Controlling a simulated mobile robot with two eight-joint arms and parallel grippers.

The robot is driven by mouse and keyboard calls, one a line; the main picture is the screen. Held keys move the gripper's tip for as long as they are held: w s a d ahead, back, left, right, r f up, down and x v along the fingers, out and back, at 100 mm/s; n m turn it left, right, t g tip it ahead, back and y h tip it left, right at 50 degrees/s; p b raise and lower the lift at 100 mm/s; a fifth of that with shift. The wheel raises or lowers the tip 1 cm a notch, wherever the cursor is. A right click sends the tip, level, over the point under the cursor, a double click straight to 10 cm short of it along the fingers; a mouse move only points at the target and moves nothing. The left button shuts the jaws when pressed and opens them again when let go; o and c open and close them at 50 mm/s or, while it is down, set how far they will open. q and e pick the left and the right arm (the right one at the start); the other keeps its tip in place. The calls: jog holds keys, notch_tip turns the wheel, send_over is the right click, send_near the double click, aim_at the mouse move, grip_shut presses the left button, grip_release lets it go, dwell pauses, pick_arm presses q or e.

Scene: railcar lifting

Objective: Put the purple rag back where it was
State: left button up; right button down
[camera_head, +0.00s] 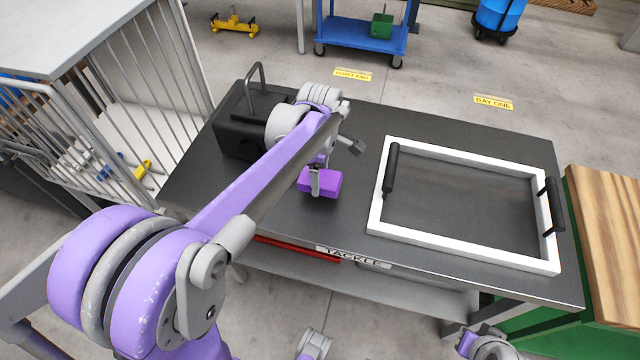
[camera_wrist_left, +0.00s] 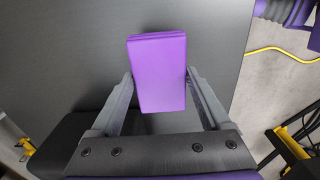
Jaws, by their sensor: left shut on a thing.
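The purple rag (camera_head: 327,184) is a folded, block-shaped bundle over the left-middle part of the dark table top (camera_head: 350,130). My left gripper (camera_head: 315,184) reaches down from above and is shut on it. In the left wrist view the rag (camera_wrist_left: 158,75) sits between the two grey fingers of the left gripper (camera_wrist_left: 158,82), with the dark table top behind it. I cannot tell whether the rag touches the table or hangs just above it.
A white-framed tray (camera_head: 460,258) with black handles lies on the right of the table. A black box with a handle (camera_head: 232,130) stands at the left end. The strip between box and tray is mostly clear. A caged rack (camera_head: 150,75) stands left; a blue cart (camera_head: 360,40) is beyond.

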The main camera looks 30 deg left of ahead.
pick_arm(q)
jog(key=shift+f, duration=1.8)
jog(key=shift+f, duration=0.1)
jog(key=o, duration=1.2)
jog(key=shift+b, duration=0.3)
jog(key=shift+c, duration=0.2)
